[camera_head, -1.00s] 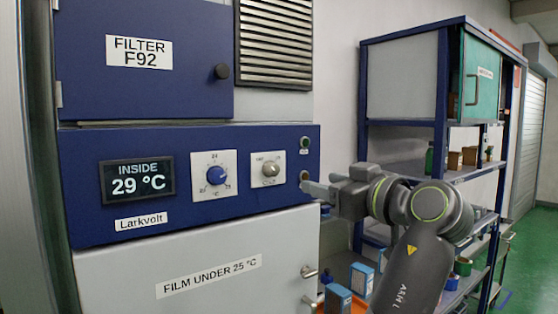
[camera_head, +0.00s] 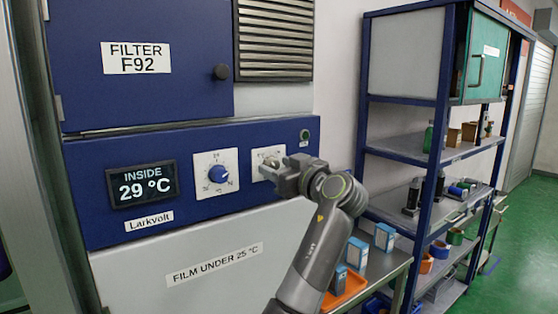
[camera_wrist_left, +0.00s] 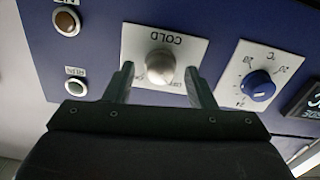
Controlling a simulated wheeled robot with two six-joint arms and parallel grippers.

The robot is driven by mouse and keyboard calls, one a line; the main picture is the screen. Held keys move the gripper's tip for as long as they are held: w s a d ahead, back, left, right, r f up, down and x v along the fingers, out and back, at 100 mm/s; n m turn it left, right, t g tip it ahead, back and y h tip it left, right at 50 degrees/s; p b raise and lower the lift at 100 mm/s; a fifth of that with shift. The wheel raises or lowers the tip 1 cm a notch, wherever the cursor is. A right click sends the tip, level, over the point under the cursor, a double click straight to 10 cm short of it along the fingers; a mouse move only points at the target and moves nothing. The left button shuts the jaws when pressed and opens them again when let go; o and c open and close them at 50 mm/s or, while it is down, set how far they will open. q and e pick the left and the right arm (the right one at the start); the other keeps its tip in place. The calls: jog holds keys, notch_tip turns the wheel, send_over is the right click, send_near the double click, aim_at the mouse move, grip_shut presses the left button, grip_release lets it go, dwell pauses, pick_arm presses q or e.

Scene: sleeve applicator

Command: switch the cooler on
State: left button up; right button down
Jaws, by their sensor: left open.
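The cooler's blue control panel (camera_head: 100,225) shows in the head view, with a display (camera_head: 141,184) reading INSIDE 29 °C. A blue dial knob (camera_head: 216,174) sits on a white plate left of my left gripper (camera_head: 274,168). In the left wrist view, upside down, a silver knob (camera_wrist_left: 160,66) on a white plate marked COLD stands between my left gripper's open fingers (camera_wrist_left: 160,80). Whether the fingers touch it I cannot tell. The blue knob (camera_wrist_left: 257,85) is to the right there. In the head view my gripper partly covers the silver knob. My right gripper is out of view.
A green button (camera_wrist_left: 75,87) and an amber-brown button (camera_wrist_left: 67,20) are left of the COLD plate in the wrist view. A blue-framed shelf (camera_head: 447,100) stands right of the cooler. Small blue boxes (camera_head: 384,236) and an orange tray (camera_head: 348,288) lie on a low table.

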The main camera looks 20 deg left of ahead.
pick_arm(q)
jog(key=c, duration=1)
jog(key=shift+o, duration=0.2)
jog(key=shift+m, duration=0.4)
jog(key=shift+f+m+b, duration=0.1)
jog(key=shift+m+b, duration=0.55)
jog(key=shift+m, duration=0.35)
jog(key=m, duration=0.4)
jog(key=shift+b, duration=0.4)
jog(key=m, duration=0.5)
jog(key=shift+m, duration=0.4)
jog(key=m+p, duration=0.1)
jog(key=m, duration=0.4)
jog(key=shift+w+m, duration=0.1)
jog(key=shift+m, duration=0.3)
